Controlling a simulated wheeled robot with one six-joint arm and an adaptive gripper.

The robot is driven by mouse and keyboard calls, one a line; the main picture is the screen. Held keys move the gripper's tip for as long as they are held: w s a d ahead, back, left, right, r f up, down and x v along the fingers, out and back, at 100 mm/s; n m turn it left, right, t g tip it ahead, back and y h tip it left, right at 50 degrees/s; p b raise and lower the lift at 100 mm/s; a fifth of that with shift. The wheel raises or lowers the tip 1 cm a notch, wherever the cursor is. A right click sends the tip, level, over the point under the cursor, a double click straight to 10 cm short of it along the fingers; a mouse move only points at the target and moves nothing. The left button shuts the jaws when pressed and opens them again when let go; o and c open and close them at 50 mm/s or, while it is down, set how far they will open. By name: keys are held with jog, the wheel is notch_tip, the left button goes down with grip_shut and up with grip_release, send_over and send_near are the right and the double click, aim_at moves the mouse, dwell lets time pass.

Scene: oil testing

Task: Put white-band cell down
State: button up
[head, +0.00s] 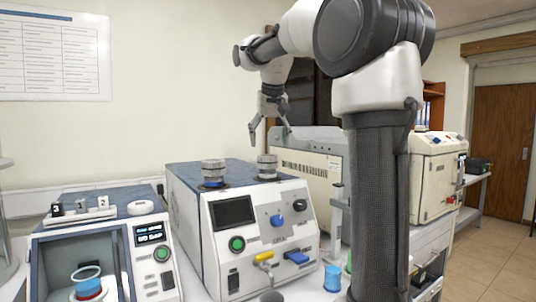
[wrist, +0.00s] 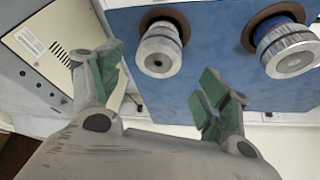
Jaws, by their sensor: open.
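A grey metal cell (head: 267,166) stands upright in the right socket on top of the blue-topped tester (head: 240,232); no blue shows on it, and I take it for the white-band cell. My gripper (head: 268,134) is open and empty above it, fingers pointing down. In the wrist view the cell (wrist: 160,50) appears beyond the gap between my green-padded fingertips (wrist: 162,82), with clear space around it. A second cell (head: 213,172) with a blue band stands in the left socket; it shows at the right of the wrist view (wrist: 288,48).
At left stands a machine (head: 105,245) with an open chamber holding a red-and-blue cup (head: 87,284) and numbered blocks (head: 80,209) on top. A beige instrument (head: 305,160) stands behind the tester. A teal cup (head: 332,278) stands at its right.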

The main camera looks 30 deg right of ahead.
jog(key=d+v, duration=0.1)
jog(key=v, duration=0.3)
jog(key=s+a+f+n, duration=0.1)
jog(key=s+a+f, duration=0.1)
jog(key=s+f, duration=0.35)
jog(key=s+a+f+n, duration=0.1)
jog(key=s+a+f, duration=0.15)
jog(key=s, duration=0.55)
jog(key=s+a+f+n+y, duration=0.1)
jog(key=s+a+f+n, duration=0.1)
jog(key=s+f, duration=1.1)
notch_tip(320, 180, down, 3)
jog(key=shift+f+y, duration=0.1)
jog(key=shift+y, duration=0.2)
jog(key=shift+s+a, duration=0.1)
